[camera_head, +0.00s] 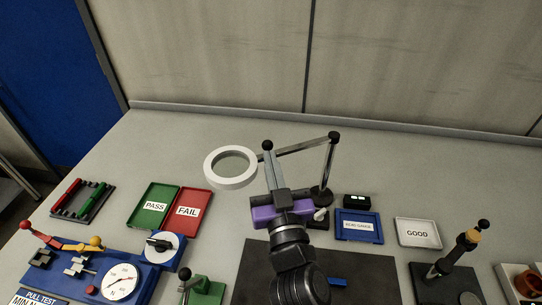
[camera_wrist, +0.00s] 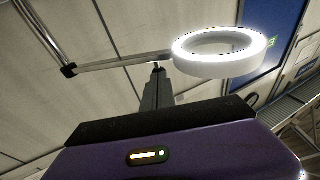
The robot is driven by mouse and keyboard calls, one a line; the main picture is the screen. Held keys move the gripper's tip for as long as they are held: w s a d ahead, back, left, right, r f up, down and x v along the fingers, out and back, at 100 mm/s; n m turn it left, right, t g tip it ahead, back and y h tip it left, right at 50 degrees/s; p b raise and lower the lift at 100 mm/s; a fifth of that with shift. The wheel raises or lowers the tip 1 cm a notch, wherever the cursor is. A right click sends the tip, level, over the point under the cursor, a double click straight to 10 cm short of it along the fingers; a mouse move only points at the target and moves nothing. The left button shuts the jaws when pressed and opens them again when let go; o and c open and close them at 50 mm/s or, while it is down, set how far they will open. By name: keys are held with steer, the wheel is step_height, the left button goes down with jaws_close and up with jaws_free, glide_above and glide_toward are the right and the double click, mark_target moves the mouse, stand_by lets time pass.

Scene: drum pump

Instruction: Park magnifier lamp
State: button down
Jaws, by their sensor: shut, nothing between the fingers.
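The magnifier lamp has a white ring head (camera_head: 231,183), which stands over the back left part of the bench. In the wrist view its ring (camera_wrist: 215,65) glows on the inside. Its jointed metal arm runs right to a dark elbow (camera_head: 333,136), then down to a dark base (camera_head: 321,194). My gripper (camera_head: 269,153) is shut and empty, with its fingertips just right of the ring by the lamp arm. A small dark knob shows at the tips; I cannot tell whether they touch it. The fingers also show in the wrist view (camera_wrist: 157,72).
Green PASS (camera_head: 153,190) and red FAIL (camera_head: 182,222) trays lie left. A blue tray (camera_head: 358,237) and white GOOD tray (camera_head: 418,246) lie right. A blue pull-test rig (camera_head: 115,245) is front left, a black mat (camera_head: 255,270) in front. The back strip is clear.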

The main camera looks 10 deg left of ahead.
mark_target(262, 157)
steer(key=shift+w, duration=0.2)
steer(key=w+a+b, duration=0.2)
steer(key=b, duration=0.1)
steer(key=shift+w+f, duration=0.15)
steer(key=shift+w, duration=0.25)
steer(key=shift+w+a+b, duration=0.15)
steer(key=shift+b, duration=0.2)
steer(key=shift+r, duration=0.3)
